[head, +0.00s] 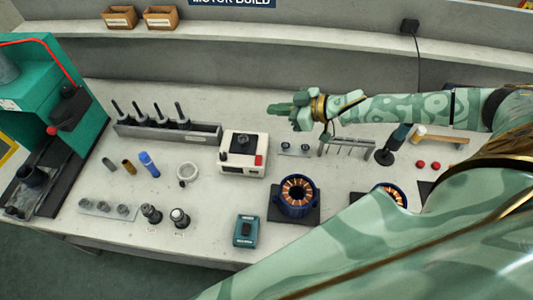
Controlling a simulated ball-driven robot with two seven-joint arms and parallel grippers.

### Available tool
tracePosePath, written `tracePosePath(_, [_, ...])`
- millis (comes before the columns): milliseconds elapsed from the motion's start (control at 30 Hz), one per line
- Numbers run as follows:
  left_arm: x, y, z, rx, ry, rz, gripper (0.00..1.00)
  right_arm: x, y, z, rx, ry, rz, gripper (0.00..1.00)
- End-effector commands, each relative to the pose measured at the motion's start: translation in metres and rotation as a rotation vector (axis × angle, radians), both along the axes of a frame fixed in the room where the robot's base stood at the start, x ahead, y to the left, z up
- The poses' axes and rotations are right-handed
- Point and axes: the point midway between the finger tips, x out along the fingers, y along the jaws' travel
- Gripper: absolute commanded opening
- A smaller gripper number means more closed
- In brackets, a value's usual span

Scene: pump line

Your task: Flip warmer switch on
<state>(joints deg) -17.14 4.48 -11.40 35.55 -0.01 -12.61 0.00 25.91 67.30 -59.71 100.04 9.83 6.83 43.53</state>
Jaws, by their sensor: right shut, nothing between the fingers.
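The warmer appears to be the white box (230,167) with a dark block on top, standing in the middle of the bench. A red switch (259,160) sits at its right front corner; I cannot tell which way it is set. My right gripper (276,109) is shut and empty. In the picture it lies above and to the right of the warmer, fingers pointing left, apart from the switch. My left gripper is not in view.
A grey rack (207,132) with upright dark tools stands left of the warmer. Blue-ringed copper-wound stators (297,194), a teal box (246,231) and a ring (187,173) lie around it. A green press (75,75) stands at far left. Bare bench lies just before the warmer.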

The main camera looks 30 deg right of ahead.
Motion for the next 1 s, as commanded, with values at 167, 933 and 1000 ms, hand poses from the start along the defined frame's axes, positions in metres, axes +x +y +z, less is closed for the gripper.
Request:
tracePosePath(167, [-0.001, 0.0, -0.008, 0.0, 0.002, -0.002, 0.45, -0.025, 0.002, -0.03, -0.106, 0.117, -0.02, 0.0])
tracePosePath(933, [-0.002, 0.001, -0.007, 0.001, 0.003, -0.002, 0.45, -0.065, 0.011, -0.061, -0.389, 0.164, 0.2, 0.0])
tracePosePath(1000, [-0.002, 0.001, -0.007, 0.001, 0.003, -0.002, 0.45, -0.063, 0.013, -0.064, -0.389, 0.164, 0.2, 0.0])
